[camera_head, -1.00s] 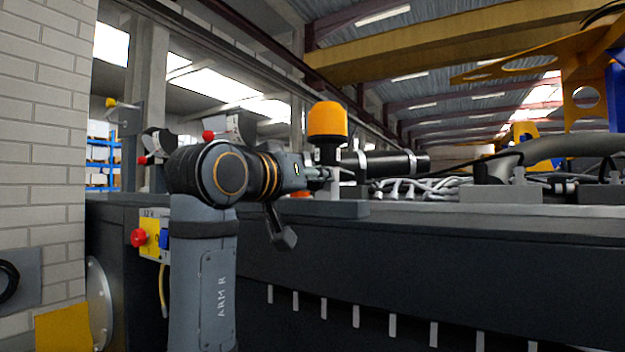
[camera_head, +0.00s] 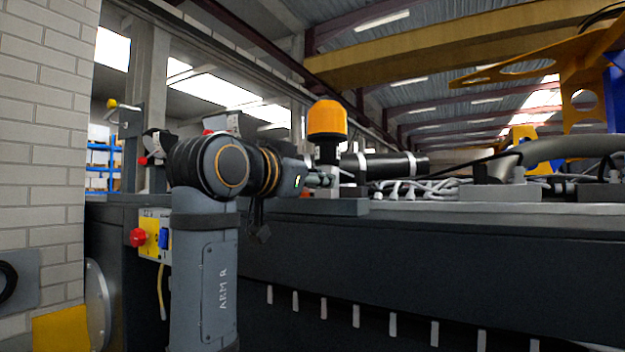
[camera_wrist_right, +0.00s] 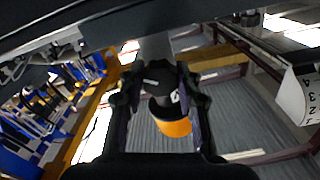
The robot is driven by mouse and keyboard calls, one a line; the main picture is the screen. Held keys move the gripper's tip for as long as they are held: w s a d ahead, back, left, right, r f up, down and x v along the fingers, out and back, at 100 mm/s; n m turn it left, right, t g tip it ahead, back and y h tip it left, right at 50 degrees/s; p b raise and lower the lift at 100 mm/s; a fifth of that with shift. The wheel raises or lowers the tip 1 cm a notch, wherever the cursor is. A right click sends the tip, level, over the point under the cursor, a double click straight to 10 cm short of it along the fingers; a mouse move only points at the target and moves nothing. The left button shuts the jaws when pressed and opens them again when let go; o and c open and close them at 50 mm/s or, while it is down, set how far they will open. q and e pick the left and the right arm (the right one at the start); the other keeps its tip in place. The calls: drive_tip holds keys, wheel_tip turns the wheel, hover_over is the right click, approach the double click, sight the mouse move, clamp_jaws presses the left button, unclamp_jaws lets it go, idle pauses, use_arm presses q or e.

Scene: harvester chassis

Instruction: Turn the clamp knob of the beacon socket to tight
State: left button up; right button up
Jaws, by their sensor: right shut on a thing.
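The beacon has an orange dome (camera_head: 327,120) and a dark lower part, and stands upright in a grey socket (camera_head: 334,191) on the chassis. My right gripper (camera_head: 324,179) reaches it from the left at socket height, beneath the dome. In the right wrist view the right gripper's fingers (camera_wrist_right: 160,95) are on either side of a dark, white-marked piece, seemingly the clamp knob (camera_wrist_right: 159,76), and are shut on it. The orange dome (camera_wrist_right: 173,127) shows behind it. The knob's exact angle and its marks are too small to read. My left gripper is not in view.
A black cylinder with light bands (camera_head: 385,165) and pale hoses (camera_head: 420,185) lie right of the beacon. A yellow box with a red knob (camera_head: 139,237) is on the left. The dark chassis side (camera_head: 430,265) runs across the front.

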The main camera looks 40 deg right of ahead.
drive_tip(key=shift+m, duration=0.4)
drive_tip(key=o, duration=1.2)
drive_tip(key=shift+d, duration=0.15)
drive_tip(key=shift+c, duration=0.2)
